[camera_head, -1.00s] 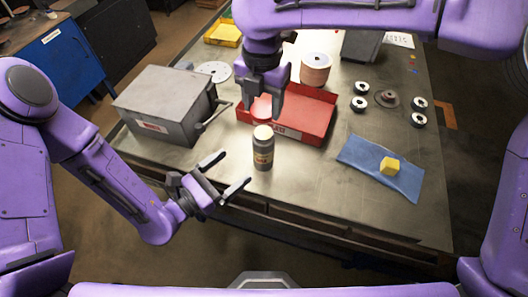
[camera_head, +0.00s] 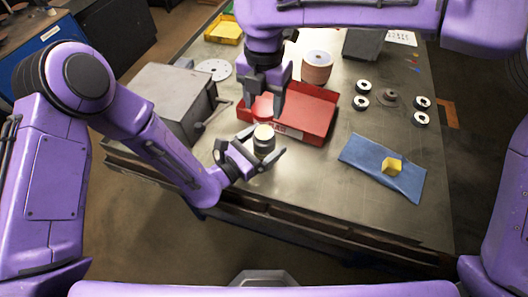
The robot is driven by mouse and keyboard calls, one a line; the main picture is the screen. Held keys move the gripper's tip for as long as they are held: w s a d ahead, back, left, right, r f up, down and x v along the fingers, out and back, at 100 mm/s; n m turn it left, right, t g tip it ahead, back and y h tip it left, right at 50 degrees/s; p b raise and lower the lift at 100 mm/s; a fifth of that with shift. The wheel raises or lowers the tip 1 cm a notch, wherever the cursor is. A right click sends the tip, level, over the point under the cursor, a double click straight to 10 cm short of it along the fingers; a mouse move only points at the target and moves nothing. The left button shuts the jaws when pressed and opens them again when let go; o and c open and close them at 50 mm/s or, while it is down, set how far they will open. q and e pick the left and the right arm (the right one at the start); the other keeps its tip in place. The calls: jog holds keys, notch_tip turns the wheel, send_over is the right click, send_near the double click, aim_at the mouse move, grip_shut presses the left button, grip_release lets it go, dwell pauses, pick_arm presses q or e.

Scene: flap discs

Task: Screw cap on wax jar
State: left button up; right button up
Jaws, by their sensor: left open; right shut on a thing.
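The wax jar (camera_head: 264,143) is a dark grey jar with a pale cream top. It stands upright on the table, and its lower part is hidden by my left gripper. My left gripper (camera_head: 267,142) is open, with one finger on each side of the jar; I cannot tell whether they touch it. My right gripper (camera_head: 264,106) is above and behind the jar, pointing down. It is shut on the red cap (camera_head: 263,110), held apart from the jar top and partly hidden by the fingers.
A red tray (camera_head: 312,112) lies just behind the jar. A grey metal box (camera_head: 168,98) with a handle stands left, close to my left arm. A blue cloth (camera_head: 365,160) with a yellow block (camera_head: 392,166) lies right. The table (camera_head: 315,175) is clear between jar and cloth.

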pick_arm(q)
jog(key=c, duration=1.5)
pick_arm(e)
send_over(264, 132)
jog(key=shift+f, duration=2.5)
jog(key=shift+f, duration=0.9)
pick_arm(q)
jog(key=shift+s, duration=0.1)
pick_arm(e)
jog(key=shift+f, duration=0.55)
